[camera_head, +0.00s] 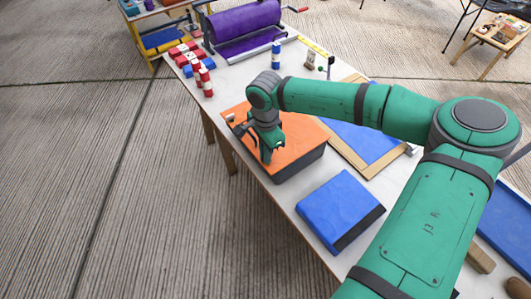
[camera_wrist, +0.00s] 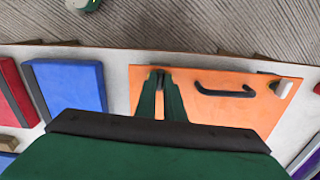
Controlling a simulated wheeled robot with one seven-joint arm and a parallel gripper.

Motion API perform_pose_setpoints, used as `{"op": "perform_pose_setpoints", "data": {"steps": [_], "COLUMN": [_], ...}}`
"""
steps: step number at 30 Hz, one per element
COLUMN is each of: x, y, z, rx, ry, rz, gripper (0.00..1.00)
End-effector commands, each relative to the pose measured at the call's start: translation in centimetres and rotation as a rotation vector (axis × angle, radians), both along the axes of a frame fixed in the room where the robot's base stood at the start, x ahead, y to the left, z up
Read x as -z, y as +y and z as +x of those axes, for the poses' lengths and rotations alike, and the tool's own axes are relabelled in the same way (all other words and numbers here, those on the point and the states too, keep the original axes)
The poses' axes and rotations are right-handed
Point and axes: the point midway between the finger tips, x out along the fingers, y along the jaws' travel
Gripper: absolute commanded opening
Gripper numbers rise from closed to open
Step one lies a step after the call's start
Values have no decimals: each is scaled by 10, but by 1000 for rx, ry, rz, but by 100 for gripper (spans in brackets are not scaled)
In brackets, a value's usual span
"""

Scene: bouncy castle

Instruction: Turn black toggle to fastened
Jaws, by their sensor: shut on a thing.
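An orange panel with dark sides (camera_head: 300,150) lies on the white table, and it fills the middle of the wrist view (camera_wrist: 205,108). My gripper (camera_head: 268,156) points down at the near part of this panel. In the wrist view its two green fingers (camera_wrist: 160,88) are close together, shut on the small black toggle (camera_wrist: 159,73) near the panel's top left edge. The fingers hide most of the toggle, so its turn angle cannot be told.
A curved black handle (camera_wrist: 226,92) and a pale grey block (camera_wrist: 282,88) are on the same panel, right of my fingers. A blue pad (camera_head: 340,210) lies beside it. Red and white blocks (camera_head: 205,80) and a purple roll (camera_head: 243,22) stand farther along the table.

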Motion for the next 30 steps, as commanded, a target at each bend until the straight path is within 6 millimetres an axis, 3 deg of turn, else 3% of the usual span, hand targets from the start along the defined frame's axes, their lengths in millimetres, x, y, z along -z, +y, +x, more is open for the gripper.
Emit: {"op": "perform_pose_setpoints", "data": {"steps": [23, 24, 25, 30], "x": [0, 0, 0, 0], "y": [0, 0, 0, 0], "z": [0, 0, 0, 0], "rx": [-95, -95, -95, -95], "ry": [0, 0, -1, -1], "rz": [-1, -1, -1, -1], "gripper": [0, 18, 25, 27]}}
